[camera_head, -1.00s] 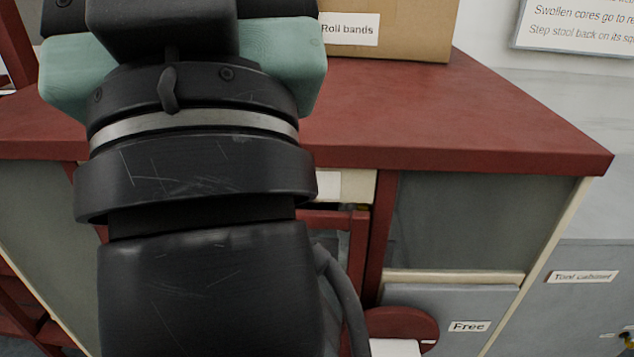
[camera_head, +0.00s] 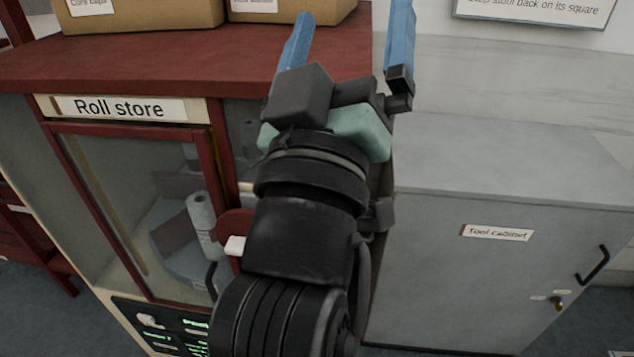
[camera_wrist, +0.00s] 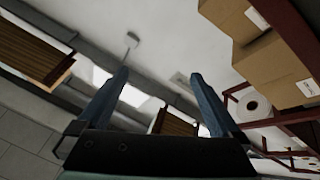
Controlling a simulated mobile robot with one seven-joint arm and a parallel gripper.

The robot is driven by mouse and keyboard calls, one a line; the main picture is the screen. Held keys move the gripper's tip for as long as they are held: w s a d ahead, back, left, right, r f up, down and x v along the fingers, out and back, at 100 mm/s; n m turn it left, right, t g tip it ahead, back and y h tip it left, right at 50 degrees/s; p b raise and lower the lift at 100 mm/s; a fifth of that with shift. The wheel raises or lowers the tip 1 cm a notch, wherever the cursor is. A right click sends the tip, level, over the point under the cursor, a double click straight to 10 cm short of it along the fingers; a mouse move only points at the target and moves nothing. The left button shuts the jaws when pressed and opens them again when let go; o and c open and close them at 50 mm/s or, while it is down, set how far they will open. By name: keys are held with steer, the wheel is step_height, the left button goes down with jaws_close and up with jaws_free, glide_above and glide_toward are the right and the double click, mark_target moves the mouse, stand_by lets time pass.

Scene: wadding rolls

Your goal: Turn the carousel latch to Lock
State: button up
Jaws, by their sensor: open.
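The carousel latch is a red disc (camera_head: 234,222) with a white block-shaped handle (camera_head: 236,246) on the front of the roll store. My arm hides its right part, and no Free or Lock label shows beside it now. My gripper (camera_head: 351,18) is raised above and to the right of the latch, apart from it. Its two blue fingers are spread with nothing between them. In the wrist view the gripper (camera_wrist: 160,74) points up toward the ceiling, and the latch is not seen there.
The roll store's glazed door (camera_head: 140,215) shows a white roll (camera_head: 201,215) on a carousel inside. A lit panel (camera_head: 160,325) sits below. Cardboard boxes (camera_head: 140,14) stand on the red top (camera_head: 190,50). A grey tool cabinet (camera_head: 480,270) stands at right.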

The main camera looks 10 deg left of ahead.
steer(key=w+a+f+n+g+h+p, duration=0.1)
steer(key=w+a+f+n+g+p, duration=0.15)
steer(key=f+n, duration=0.6)
steer(key=w+a+f+n+g+p, duration=0.1)
steer(key=a+f+n+g+p, duration=0.3)
steer(key=f, duration=0.7)
steer(key=s+a+f+n+y+p, duration=0.2)
steer(key=s+a+f+n, duration=0.2)
steer(key=s+f+n, duration=0.5)
steer(key=s+a+f+n+y+p, duration=0.1)
steer(key=s+a+f+n, duration=0.35)
steer(key=f+n, duration=0.4)
steer(key=w+r+n+p, duration=0.1)
steer(key=w+p, duration=0.1)
steer(key=w, duration=1.1)
steer(key=shift+r+n+t, duration=0.3)
steer(key=shift+n+t, duration=0.1)
steer(key=shift+t, duration=0.05)
steer(key=shift+w, duration=0.1)
steer(key=c, duration=1.1)
